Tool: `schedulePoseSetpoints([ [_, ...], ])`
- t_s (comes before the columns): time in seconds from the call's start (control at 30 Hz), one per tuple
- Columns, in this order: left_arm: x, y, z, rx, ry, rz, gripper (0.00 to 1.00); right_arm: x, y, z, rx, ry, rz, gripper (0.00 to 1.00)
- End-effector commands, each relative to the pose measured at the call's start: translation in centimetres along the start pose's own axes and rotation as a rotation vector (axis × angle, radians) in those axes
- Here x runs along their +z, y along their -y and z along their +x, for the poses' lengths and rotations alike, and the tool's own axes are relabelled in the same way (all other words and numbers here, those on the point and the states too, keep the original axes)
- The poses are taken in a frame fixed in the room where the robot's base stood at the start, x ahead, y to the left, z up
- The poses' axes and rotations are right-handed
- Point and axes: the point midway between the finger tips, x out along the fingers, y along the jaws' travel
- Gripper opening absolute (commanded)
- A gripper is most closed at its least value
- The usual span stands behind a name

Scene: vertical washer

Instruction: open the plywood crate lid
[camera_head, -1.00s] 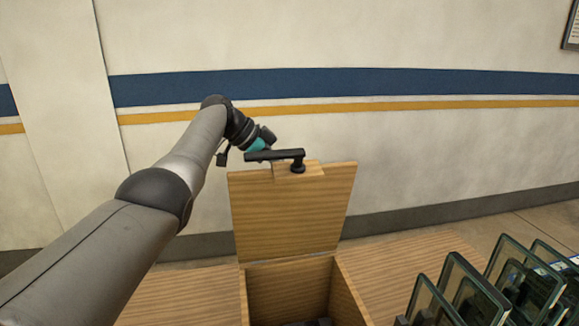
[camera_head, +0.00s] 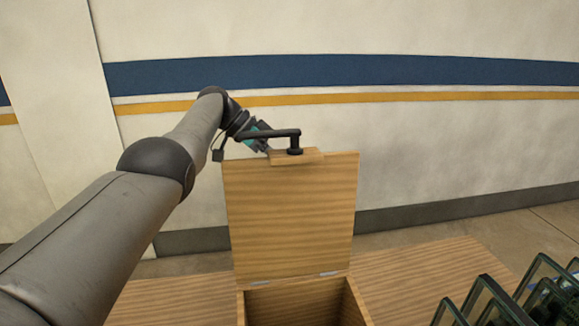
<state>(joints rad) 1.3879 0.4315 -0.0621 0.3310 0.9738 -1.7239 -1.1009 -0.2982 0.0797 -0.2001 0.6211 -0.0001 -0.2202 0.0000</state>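The plywood crate (camera_head: 357,303) is at the bottom centre with its top open. Its lid (camera_head: 290,215) stands up near vertical at the back edge, on hinges along its lower edge. A black lever handle (camera_head: 272,135) sits on a small wooden block at the lid's top edge. My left gripper (camera_head: 262,140) is behind the handle's left part, beside the lid's upper left corner. Its fingers are mostly hidden, so I cannot tell whether they are open or touch the handle. My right gripper is not in view.
The crate is on a wooden table (camera_head: 430,270). Several dark-framed glass panels (camera_head: 490,300) stand at the lower right. A wall with blue and yellow stripes (camera_head: 430,75) rises behind. The table between crate and panels is clear.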

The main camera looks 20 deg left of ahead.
Motion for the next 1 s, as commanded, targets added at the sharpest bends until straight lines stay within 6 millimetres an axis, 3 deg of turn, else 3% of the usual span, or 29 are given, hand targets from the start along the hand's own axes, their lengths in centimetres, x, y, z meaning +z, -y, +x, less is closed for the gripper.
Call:
schedulePoseSetpoints([
  [0.23, 0.18, 0.02, 0.13, 0.001, 0.004, -0.002, 0.00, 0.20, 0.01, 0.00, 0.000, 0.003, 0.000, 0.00],
  [0.27, 0.19, 0.02, 0.14, 0.001, 0.004, -0.003, 0.17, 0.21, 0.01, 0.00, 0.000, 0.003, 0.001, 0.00],
  [0.5, 0.14, 0.00, 0.12, 0.002, 0.004, -0.002, 0.44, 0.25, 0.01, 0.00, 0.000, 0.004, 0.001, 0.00],
  [1.0, -0.05, 0.06, 0.09, -0.005, 0.003, 0.006, 0.45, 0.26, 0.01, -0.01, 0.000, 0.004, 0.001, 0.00],
])
